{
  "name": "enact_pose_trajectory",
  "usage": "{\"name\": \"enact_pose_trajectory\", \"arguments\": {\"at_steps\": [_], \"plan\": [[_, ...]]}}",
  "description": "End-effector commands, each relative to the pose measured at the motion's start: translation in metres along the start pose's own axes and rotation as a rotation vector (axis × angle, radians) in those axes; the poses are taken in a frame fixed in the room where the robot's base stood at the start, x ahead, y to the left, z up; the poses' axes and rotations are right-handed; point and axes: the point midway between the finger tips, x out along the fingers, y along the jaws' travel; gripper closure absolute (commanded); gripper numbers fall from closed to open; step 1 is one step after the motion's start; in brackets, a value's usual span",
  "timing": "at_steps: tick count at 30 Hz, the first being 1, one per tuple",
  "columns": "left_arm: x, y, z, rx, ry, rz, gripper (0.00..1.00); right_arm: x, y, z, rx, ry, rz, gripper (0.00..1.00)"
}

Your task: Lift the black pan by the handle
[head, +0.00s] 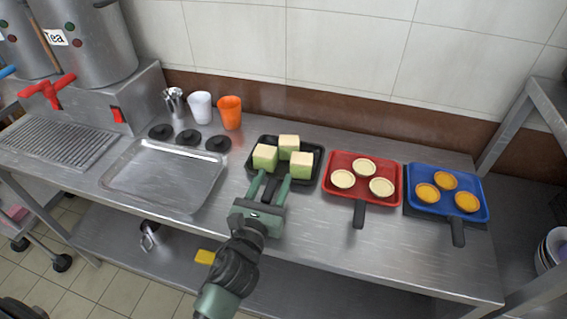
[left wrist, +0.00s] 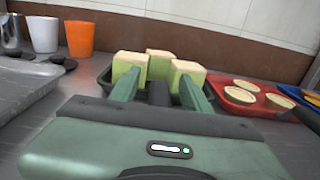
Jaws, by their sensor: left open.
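The black pan (head: 318,164) sits on the steel counter with three pale green-sided cubes in it. It also shows in the left wrist view (left wrist: 105,76), straight ahead behind the fingers. My left gripper (head: 271,182) is open at the pan's near side, its two green fingers (left wrist: 160,92) apart. The pan's dark handle (head: 268,190) shows between the fingers and is partly hidden by the gripper. I cannot tell whether the fingers touch it. My right gripper is in neither view.
A red pan (head: 330,191) with pale tarts and a blue pan (head: 472,182) with orange tarts stand to the right. A clear tray (head: 150,197) lies left. Behind are black lids (head: 190,138), a white cup (head: 201,107) and an orange cup (head: 230,112).

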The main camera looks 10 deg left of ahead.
Motion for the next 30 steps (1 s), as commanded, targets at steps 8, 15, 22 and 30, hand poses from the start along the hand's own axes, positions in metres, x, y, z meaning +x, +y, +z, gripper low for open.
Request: {"name": "enact_pose_trajectory", "arguments": {"at_steps": [8, 15, 22, 30], "plan": [[0.0018, 0.0, -0.0006, 0.001, 0.001, 0.0, 0.61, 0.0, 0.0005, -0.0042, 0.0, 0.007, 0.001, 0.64], [0.0016, 0.0, -0.0005, 0.001, 0.0, 0.0, 1.0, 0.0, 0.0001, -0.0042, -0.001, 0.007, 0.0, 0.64], [0.0015, -0.0001, -0.0005, 0.001, 0.0, 0.0, 1.0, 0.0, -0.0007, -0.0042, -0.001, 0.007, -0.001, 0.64], [0.0015, -0.0001, -0.0005, 0.001, 0.0, 0.0, 1.0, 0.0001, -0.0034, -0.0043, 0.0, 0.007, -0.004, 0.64]]}}
